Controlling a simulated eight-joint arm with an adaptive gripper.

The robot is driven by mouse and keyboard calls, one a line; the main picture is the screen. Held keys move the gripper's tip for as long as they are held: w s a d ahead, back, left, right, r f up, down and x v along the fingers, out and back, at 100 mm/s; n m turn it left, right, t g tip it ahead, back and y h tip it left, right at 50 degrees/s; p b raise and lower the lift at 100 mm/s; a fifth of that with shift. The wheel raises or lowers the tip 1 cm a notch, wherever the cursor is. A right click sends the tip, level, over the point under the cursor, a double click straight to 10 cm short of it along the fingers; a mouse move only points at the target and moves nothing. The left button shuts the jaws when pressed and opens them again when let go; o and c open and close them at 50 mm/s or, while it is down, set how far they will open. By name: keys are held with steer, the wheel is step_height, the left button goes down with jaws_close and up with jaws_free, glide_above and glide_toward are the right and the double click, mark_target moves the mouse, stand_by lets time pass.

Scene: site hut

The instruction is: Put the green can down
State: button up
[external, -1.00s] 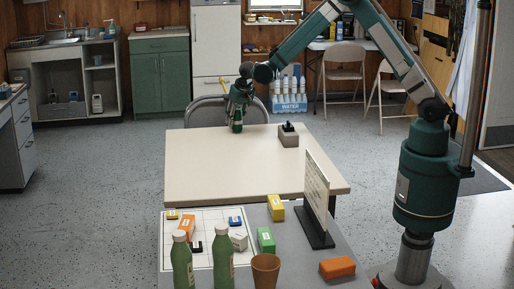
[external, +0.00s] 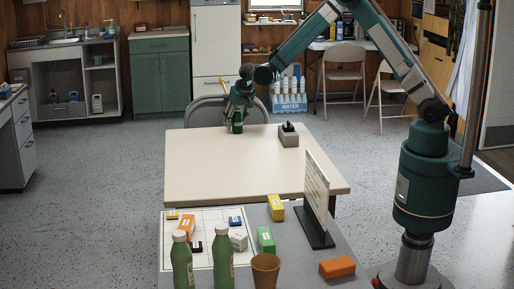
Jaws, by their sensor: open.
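The green can (external: 238,127) stands upright at the far edge of the beige table (external: 215,165), left of a small grey block. My gripper (external: 238,112) is just above and around the can's upper part, pointing down, with its jaws open. The gripper hides the top of the can. The can is small in this view, and I cannot tell whether a finger touches it.
A grey block with a dark top (external: 288,136) stands right of the can. An upright sign (external: 316,192) stands at the front right. Green bottles (external: 223,258), a brown cup (external: 265,270) and several colored blocks are on the nearer grey table. The beige table's middle is clear.

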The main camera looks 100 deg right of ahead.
steer(key=shift+p+v, duration=1.15)
steer(key=shift+v, duration=5)
